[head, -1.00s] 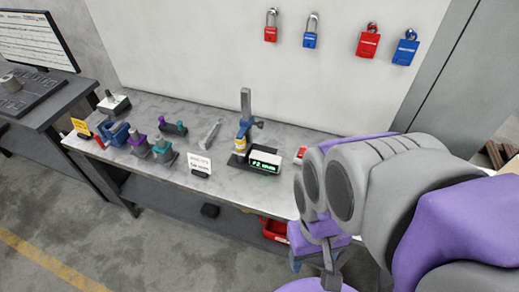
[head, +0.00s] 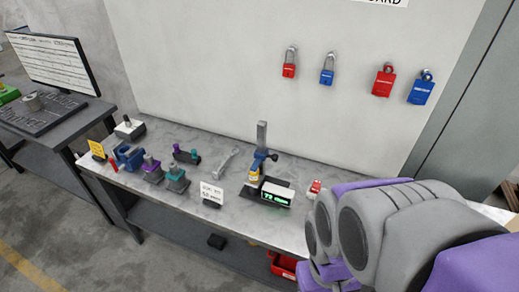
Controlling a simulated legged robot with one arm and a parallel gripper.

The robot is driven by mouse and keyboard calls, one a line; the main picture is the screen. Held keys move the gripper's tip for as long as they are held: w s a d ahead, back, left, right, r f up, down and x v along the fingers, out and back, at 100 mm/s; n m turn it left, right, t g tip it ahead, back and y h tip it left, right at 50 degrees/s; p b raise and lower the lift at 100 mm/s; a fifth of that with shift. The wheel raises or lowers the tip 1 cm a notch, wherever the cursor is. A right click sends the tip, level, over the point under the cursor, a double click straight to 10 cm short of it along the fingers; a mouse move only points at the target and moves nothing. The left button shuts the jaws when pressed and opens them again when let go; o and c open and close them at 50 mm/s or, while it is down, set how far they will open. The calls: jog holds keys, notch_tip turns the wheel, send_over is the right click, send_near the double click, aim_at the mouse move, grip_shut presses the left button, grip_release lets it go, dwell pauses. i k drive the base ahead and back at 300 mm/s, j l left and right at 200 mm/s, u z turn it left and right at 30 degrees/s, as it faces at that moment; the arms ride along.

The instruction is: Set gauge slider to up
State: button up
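The gauge (head: 260,165) stands on the bench right of its middle. It has a grey upright post, a blue slider part (head: 262,157) with a dark knob on the post, and a yellow and white piece below it. A white display box (head: 276,193) with green digits sits at its foot. The slider is low on the post, with bare post above it. My arm fills the lower right of the head view. My gripper is not clearly seen; the arm's end runs off the bottom edge, apart from the gauge.
The marble-topped bench (head: 218,200) also bears a wrench (head: 229,160), a white card (head: 211,192), a blue vice (head: 128,157) and small purple and teal blocks. A red padlock (head: 315,188) lies right of the gauge, near my arm. More padlocks hang on the wall board.

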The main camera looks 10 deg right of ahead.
aim_at(258, 157)
jog(key=i+j+z, duration=0.25)
jog(key=z, duration=0.2)
jog(key=i+j+z, duration=0.2)
jog(key=j+z, duration=0.3)
jog(key=l, duration=0.1)
